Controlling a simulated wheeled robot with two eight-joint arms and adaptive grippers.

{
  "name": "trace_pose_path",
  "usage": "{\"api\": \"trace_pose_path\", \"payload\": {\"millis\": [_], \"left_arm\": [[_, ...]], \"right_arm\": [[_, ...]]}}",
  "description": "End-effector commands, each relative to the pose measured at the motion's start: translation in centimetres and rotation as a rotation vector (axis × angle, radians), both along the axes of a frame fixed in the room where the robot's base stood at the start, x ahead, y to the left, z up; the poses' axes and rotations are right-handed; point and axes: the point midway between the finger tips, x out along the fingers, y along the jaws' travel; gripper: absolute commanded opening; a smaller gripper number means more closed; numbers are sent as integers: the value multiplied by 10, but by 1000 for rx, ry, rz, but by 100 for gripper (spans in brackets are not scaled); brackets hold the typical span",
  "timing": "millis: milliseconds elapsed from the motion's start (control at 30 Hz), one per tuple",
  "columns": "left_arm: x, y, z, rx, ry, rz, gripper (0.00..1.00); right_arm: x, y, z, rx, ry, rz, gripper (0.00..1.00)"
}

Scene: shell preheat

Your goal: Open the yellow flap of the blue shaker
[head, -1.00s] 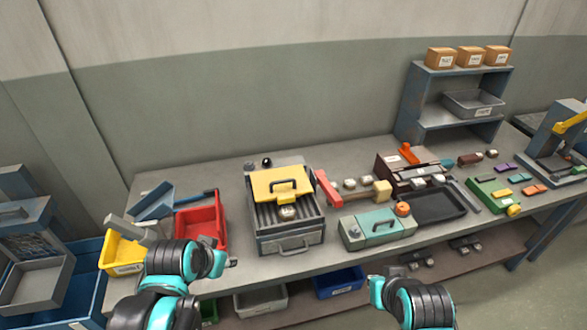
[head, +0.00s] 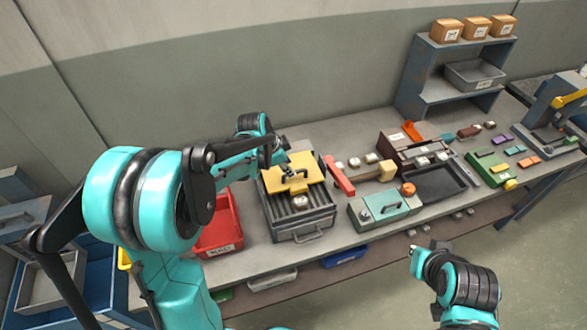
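The shaker (head: 301,226) is a box on the bench that looks more grey than blue, with dark ridges on top and a handle at its front. Its yellow flap (head: 313,166) lies over the rear part of the top. A pale lump (head: 299,202) sits on the ridges in front of it. My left gripper (head: 292,176) is at the flap's dark handle. Gripper and handle blend together, so I cannot tell whether the fingers are closed on it. My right arm is at the lower right, in front of the bench, with its gripper end (head: 414,248) small and unclear.
A red bin (head: 221,228) stands left of the shaker, partly behind my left arm. A red-headed hammer (head: 339,176) and a teal case (head: 384,207) lie to its right. A dark tray (head: 436,183) and a shelf unit (head: 411,82) are farther right.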

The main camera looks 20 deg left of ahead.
Motion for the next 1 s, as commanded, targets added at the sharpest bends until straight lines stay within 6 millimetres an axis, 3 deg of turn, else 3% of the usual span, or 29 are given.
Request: {"api": "trace_pose_path", "payload": {"millis": [200,567,700,1000], "left_arm": [[12,-6,-28,0,-1,0,32],[14,-8,-35,0,0,2,32],[14,-8,-34,0,0,2,1],[14,-8,-33,-3,4,2,0]], "right_arm": [[0,0,-6,0,0,0,0],[0,0,-6,0,0,0,0],[0,0,-6,0,0,0,0],[0,0,-6,0,0,0,0]]}}
